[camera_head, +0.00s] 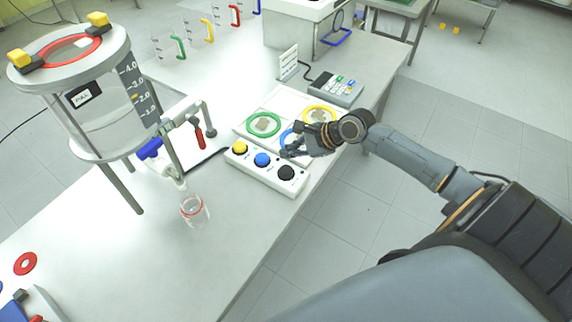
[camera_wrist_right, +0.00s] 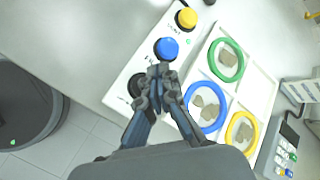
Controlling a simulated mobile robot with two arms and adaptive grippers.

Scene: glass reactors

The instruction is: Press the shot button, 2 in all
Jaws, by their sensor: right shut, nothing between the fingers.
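A white button box (camera_head: 262,172) lies on the table with a yellow button (camera_head: 240,147), a blue button (camera_head: 262,160) and a black button (camera_head: 286,173) in a row. Their labels are too small to read surely, so I cannot tell which is the shot button. My right gripper (camera_head: 287,153) is shut and empty, low over the box's far side. In the right wrist view its fingertips (camera_wrist_right: 159,74) point at the box beside the blue button (camera_wrist_right: 166,48), with the black button (camera_wrist_right: 137,86) partly behind them. I cannot tell whether they touch anything. My left gripper is not in view.
Behind the box is a white tray (camera_head: 240,128) with green, blue and yellow rings around brownish pieces. A keypad device (camera_head: 335,88) stands farther back. A glass reactor (camera_head: 95,100) and a small beaker (camera_head: 194,210) stand to the left. The table's front is mostly clear.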

